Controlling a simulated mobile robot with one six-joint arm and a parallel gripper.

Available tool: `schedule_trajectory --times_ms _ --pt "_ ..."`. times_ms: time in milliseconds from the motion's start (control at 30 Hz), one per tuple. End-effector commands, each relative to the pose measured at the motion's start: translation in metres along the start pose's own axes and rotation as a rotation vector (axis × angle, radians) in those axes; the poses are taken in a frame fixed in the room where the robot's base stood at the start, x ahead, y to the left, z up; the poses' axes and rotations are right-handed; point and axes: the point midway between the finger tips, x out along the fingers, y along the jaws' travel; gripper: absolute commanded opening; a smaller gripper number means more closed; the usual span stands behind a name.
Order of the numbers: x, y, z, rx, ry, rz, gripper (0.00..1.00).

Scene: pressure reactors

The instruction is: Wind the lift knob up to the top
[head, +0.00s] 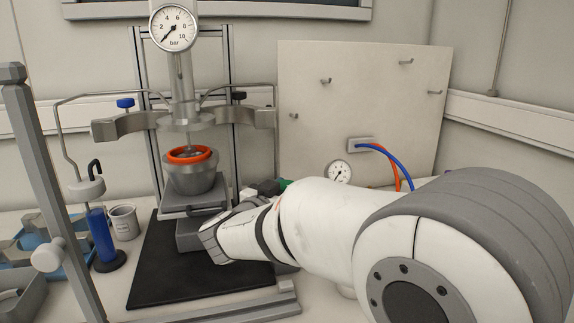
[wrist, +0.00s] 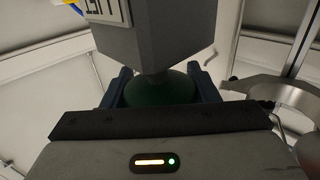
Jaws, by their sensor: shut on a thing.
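In the wrist view my gripper (wrist: 161,84) has a dark blue finger on each side of a dark green, rounded knob (wrist: 160,88) and is shut on it. The knob sits against a grey block with an upside-down label. In the head view my wrist hides most of the lift's right side, and the held knob cannot be made out there. The grey lift (head: 196,198) carries a metal vessel (head: 192,180) with an orange ring (head: 189,155). The vessel stands below the reactor head (head: 186,119), with a visible gap between them.
A pressure gauge (head: 173,27) tops the reactor, and split clamp halves (head: 125,124) stand open at its sides. The lift stands on a black mat (head: 150,275). A blue cylinder (head: 102,235) and a metal cup (head: 124,222) stand left. A pegboard (head: 350,95) is behind my arm.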

Motion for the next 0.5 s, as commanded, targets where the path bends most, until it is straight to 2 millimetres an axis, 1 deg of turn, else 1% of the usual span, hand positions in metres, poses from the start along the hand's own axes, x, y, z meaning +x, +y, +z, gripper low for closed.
schedule_trajectory --times_ms 33,500 --pt "0.0005 -0.0018 -0.0121 -0.001 0.003 0.044 0.31" --pt "-0.0011 0.0070 -0.0107 0.003 0.007 0.492 0.31"
